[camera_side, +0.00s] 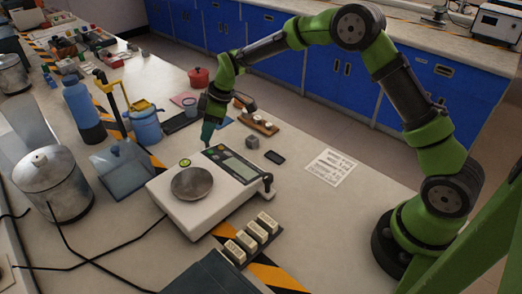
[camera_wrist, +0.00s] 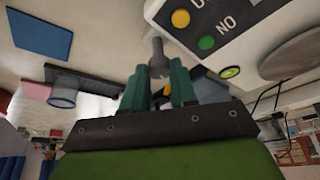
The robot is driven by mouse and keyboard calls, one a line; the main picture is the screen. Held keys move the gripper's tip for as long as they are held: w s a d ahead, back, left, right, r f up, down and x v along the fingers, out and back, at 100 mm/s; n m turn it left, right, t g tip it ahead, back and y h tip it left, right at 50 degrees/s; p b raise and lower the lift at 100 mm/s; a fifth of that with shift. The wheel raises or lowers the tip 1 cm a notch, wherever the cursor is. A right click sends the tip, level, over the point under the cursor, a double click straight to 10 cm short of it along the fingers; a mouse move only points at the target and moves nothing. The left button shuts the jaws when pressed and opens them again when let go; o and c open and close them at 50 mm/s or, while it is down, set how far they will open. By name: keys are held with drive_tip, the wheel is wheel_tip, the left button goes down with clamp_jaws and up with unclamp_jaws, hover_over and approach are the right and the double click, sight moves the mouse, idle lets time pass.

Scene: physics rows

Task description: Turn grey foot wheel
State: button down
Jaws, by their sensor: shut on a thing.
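The white balance (camera_side: 208,200) stands on the bench with a round grey pan (camera_side: 191,183), a display and coloured buttons; it also shows at the top right of the wrist view (camera_wrist: 235,28). The grey foot wheel (camera_wrist: 158,58) is beside the balance's corner in the wrist view, between the teal fingertips of my gripper (camera_wrist: 158,76). My gripper is shut on it. In the side view my gripper (camera_side: 207,138) points down at the balance's back corner, and hides the wheel there. A dark foot wheel (camera_side: 268,182) shows at the balance's right corner.
A grey cube (camera_side: 252,142), a small dark slab (camera_side: 275,158) and a printed sheet (camera_side: 331,167) lie right of the balance. A blue jug (camera_side: 146,125) and a clear blue box (camera_side: 122,168) stand left. A row of pale blocks (camera_side: 251,239) lies in front.

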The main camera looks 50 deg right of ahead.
drive_tip(key=m+h, duration=0.1)
drive_tip(key=m, duration=0.1)
drive_tip(key=m+t, duration=0.1)
drive_tip(key=m, duration=0.2)
drive_tip(key=shift+s+a+m+h, duration=0.15)
drive_tip(key=shift+m+h, duration=0.15)
drive_tip(key=shift+h, duration=0.1)
idle(0.3)
drive_tip(key=c, duration=0.9)
unclamp_jaws()
drive_tip(key=v, duration=1.7)
drive_tip(key=shift+s+a, duration=0.1)
drive_tip(key=shift+s, duration=0.05)
drive_tip(key=s+d+m+t, duration=0.1)
drive_tip(key=s+m, duration=0.1)
drive_tip(key=s, duration=0.6)
drive_tip(key=s+d+r+m+t, duration=0.1)
drive_tip(key=s+d+m, duration=0.1)
drive_tip(key=s, duration=0.7)
drive_tip(key=s+d+r+m+t, duration=0.1)
drive_tip(key=s+m, duration=0.3)
drive_tip(key=s, duration=0.5)
drive_tip(key=shift+s+d, duration=0.15)
drive_tip(key=shift+d, duration=0.1)
